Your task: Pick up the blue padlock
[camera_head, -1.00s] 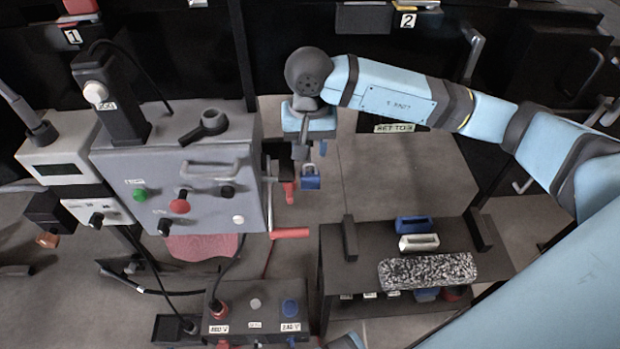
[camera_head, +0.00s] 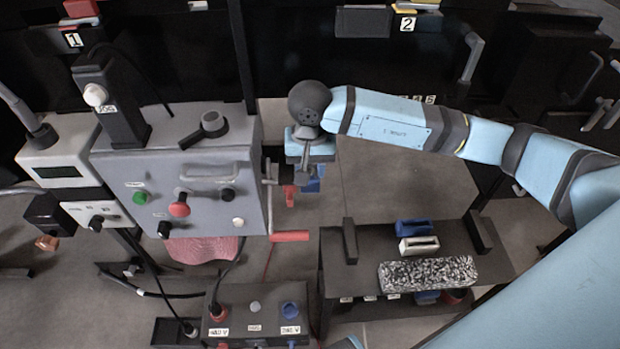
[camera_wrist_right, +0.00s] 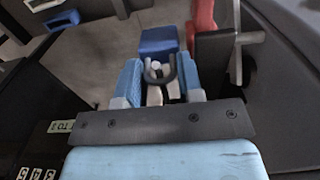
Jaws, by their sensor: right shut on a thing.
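In the head view the padlock (camera_head: 313,184) is partly hidden behind my right gripper (camera_head: 303,178), beside the right side of the grey control box (camera_head: 200,200). I cannot tell whether the padlock still touches anything else. My left gripper is not in view.
A red part (camera_head: 290,196) is close beside the padlock, above a red crank handle (camera_head: 291,236). A dark bench (camera_head: 350,285) at the right holds a blue block, a pale block and a speckled block (camera_head: 428,272). Open floor lies behind.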

